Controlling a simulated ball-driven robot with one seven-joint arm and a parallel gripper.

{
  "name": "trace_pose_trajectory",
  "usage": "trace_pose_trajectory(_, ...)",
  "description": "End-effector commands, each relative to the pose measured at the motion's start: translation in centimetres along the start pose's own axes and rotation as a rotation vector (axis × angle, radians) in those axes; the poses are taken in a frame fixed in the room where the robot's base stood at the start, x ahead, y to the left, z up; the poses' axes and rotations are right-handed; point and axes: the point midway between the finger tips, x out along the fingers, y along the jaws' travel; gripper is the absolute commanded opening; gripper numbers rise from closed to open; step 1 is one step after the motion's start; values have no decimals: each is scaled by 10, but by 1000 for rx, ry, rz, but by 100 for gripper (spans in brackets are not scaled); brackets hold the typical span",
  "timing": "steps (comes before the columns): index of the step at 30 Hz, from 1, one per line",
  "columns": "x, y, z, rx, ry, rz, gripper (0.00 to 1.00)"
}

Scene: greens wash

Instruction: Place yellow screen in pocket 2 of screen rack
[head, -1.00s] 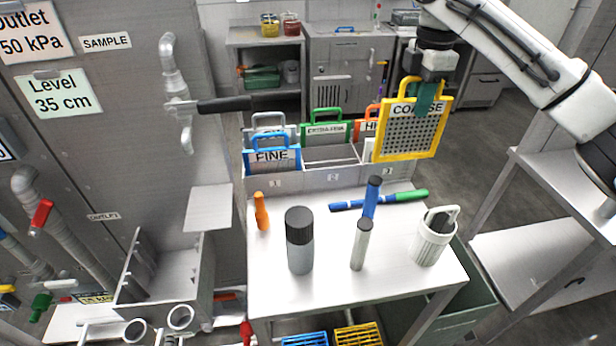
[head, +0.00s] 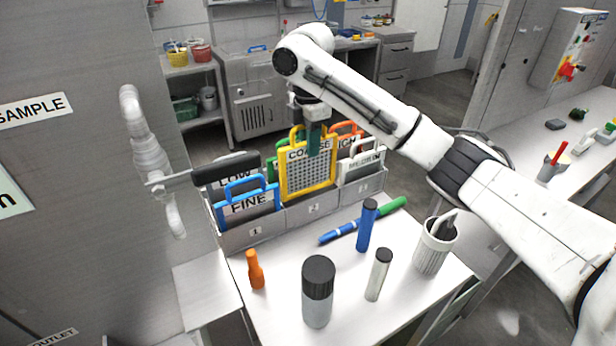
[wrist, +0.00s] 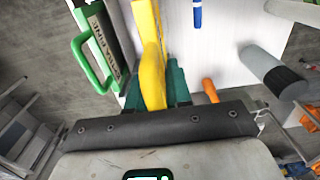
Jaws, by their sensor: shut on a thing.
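The yellow screen (head: 299,178), marked COARSE, is upright at the middle pocket of the screen rack (head: 263,228), behind the front label 2. Its lower edge is close to the top of the rack's front wall; I cannot tell how deep it sits. My gripper (head: 313,142) is shut on the top handle of the yellow screen, its teal fingers coming from above. In the wrist view the yellow handle (wrist: 153,75) is between the teal fingers.
The blue FINE screen (head: 246,206) stands in pocket 1, left of the yellow one. A white-handled screen (head: 360,166) stands on the right; green (wrist: 95,60) and orange ones are behind. Bottles, a blue-green marker (head: 362,222) and a white cup (head: 436,247) stand or lie in front.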

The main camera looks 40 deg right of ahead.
Motion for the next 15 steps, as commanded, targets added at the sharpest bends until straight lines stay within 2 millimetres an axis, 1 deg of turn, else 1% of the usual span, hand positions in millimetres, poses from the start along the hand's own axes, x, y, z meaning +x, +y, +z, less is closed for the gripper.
trace_pose_trajectory(1,15,-1,-1,1,4,-4,0)
trace_pose_trajectory(3,29,0,0,2,3,-2,0)
trace_pose_trajectory(6,43,0,-1,0,2,-2,0)
trace_pose_trajectory(11,50,0,1,1,-1,1,0)
trace_pose_trajectory(15,64,0,1,1,0,-1,0)
